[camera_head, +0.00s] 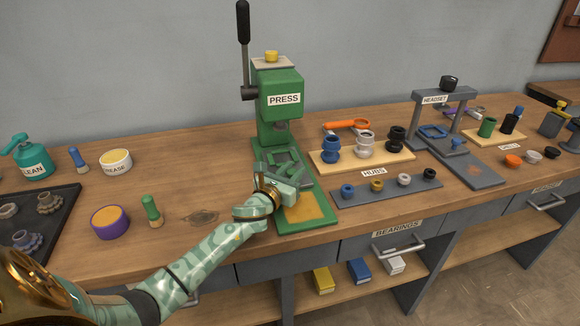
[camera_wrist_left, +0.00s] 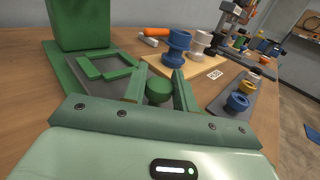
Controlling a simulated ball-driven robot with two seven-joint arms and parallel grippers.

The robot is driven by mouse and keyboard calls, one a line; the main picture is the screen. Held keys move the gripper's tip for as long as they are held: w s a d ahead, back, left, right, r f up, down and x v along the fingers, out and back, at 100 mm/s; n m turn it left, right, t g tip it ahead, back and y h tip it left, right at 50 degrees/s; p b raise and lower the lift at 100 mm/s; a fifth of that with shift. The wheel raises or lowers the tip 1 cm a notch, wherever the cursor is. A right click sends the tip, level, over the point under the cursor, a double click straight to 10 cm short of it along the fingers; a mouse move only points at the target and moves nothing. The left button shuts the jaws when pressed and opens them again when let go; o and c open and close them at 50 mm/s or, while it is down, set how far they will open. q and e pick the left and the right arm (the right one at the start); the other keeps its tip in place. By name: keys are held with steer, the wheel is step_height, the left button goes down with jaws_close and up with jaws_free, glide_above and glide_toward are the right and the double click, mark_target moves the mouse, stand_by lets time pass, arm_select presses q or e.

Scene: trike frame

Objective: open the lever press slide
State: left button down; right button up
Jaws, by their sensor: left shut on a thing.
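The green lever press (camera_head: 281,98) stands at the back middle of the bench, its dark lever (camera_head: 244,50) upright at its left. Its green slide (camera_head: 286,158) lies on the press base (camera_head: 318,222), in front of the press body, and shows as a flat frame in the left wrist view (camera_wrist_left: 92,68). My left gripper (camera_head: 275,180) reaches in over the base. In the left wrist view its fingers are on both sides of a round green knob (camera_wrist_left: 160,88), shut on it. The gripper hides part of the slide in the head view. My right gripper is not in view.
A hub board (camera_head: 350,160) and a bearing strip (camera_head: 388,191) stand close to the right of the press base. A green-handled brush (camera_head: 151,208) and a purple tub (camera_head: 110,222) stand left of my arm. Bare bench lies between them and the press.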

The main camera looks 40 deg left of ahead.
arm_select(q)
steer(key=s+d, duration=0.3)
steer(key=s+d+p, duration=0.1)
steer(key=s+d, duration=0.1)
steer(key=d, duration=0.1)
steer(key=s+d+p, duration=0.1)
steer(key=s+d, duration=0.2)
steer(key=d, duration=0.1)
steer(key=shift+s, duration=0.3)
steer(key=c, duration=1.1)
jaws_free()
steer(key=s, duration=0.5)
steer(key=s+b, duration=0.1)
steer(key=s, duration=0.5)
steer(key=s+d+b, duration=0.1)
steer(key=s, duration=0.4)
steer(key=shift+s+d, duration=0.1)
steer(key=shift+s, duration=0.05)
